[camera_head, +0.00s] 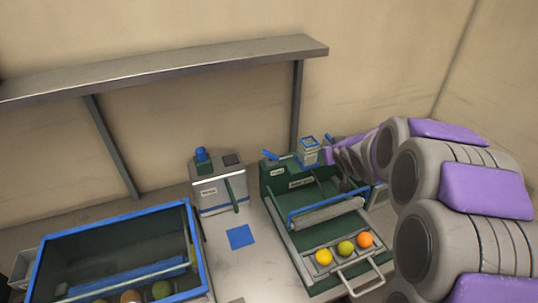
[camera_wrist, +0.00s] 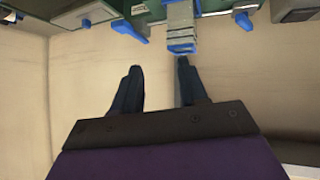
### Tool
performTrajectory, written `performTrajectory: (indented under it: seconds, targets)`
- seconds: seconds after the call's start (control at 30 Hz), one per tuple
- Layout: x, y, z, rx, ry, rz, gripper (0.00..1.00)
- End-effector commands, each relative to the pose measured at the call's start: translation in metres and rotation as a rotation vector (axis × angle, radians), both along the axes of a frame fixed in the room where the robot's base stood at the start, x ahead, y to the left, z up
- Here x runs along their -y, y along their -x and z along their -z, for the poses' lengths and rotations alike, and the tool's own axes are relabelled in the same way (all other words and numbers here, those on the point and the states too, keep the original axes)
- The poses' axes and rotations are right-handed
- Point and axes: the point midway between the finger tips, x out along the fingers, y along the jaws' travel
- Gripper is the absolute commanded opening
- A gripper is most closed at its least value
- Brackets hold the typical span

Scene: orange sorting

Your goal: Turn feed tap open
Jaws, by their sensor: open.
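The green sorting machine (camera_head: 275,180) stands right of centre in the head view. A blue lever (camera_head: 270,155) sticks out at its upper left, and a pale block with a blue top (camera_head: 309,143) stands on its back edge. I cannot tell for certain which blue handle is the feed tap. In the wrist view my gripper (camera_wrist: 160,66) is open and empty, its two dark fingers apart. A blue lever (camera_wrist: 132,30) lies beyond the left finger. A blue-ended block (camera_wrist: 182,46) is just beyond the right fingertip; contact is unclear.
Several oranges, including a yellow one (camera_head: 323,257), sit in the machine's front tray. A blue-rimmed bin (camera_head: 112,224) is at left. A grey box with a blue knob (camera_head: 217,190) stands between them. A metal shelf (camera_head: 170,66) crosses the wall above.

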Motion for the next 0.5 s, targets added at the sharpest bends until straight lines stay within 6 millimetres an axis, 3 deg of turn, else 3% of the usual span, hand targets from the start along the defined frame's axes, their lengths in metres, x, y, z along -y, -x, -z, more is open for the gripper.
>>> performTrajectory:
  seconds: [0.03, 0.2, 0.4, 0.5]
  targets:
    - [-0.005, -0.019, 0.005, 0.042, -0.016, -0.033, 0.43]
    - [-0.03, -0.074, 0.013, 0.207, -0.095, -0.171, 0.43]
    - [-0.065, -0.111, 0.029, 0.369, -0.229, -0.351, 0.43]
    - [-0.082, -0.117, 0.041, 0.431, -0.311, -0.447, 0.43]
